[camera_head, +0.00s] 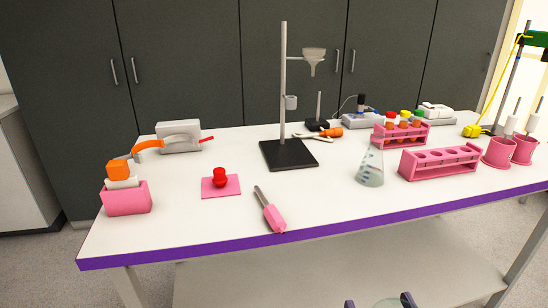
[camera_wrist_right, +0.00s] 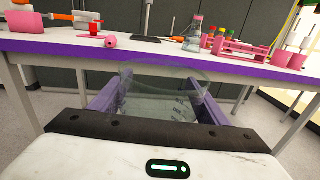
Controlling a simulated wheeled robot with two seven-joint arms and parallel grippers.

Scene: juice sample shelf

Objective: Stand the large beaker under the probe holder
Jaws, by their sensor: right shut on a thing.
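The large clear glass beaker (camera_wrist_right: 163,88) is between the purple fingers of my right gripper (camera_wrist_right: 156,112) in the right wrist view. The gripper is shut on it, in front of and below the table edge. In the head view only the tips of my right gripper (camera_head: 380,303) show at the bottom edge. A green holder (camera_head: 532,40) on a tall rod at the far right carries a yellow cable; it looks like the probe holder. The spot below it is partly out of frame. My left gripper is not in view.
The white table (camera_head: 340,205) has a purple front edge. A funnel stand (camera_head: 284,80) is at the middle. A conical flask (camera_head: 370,168), pink tube rack (camera_head: 440,163), pink cups (camera_head: 497,153) and yellow device (camera_head: 474,131) crowd the right. A pink-handled tool (camera_head: 270,212) lies near the front edge.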

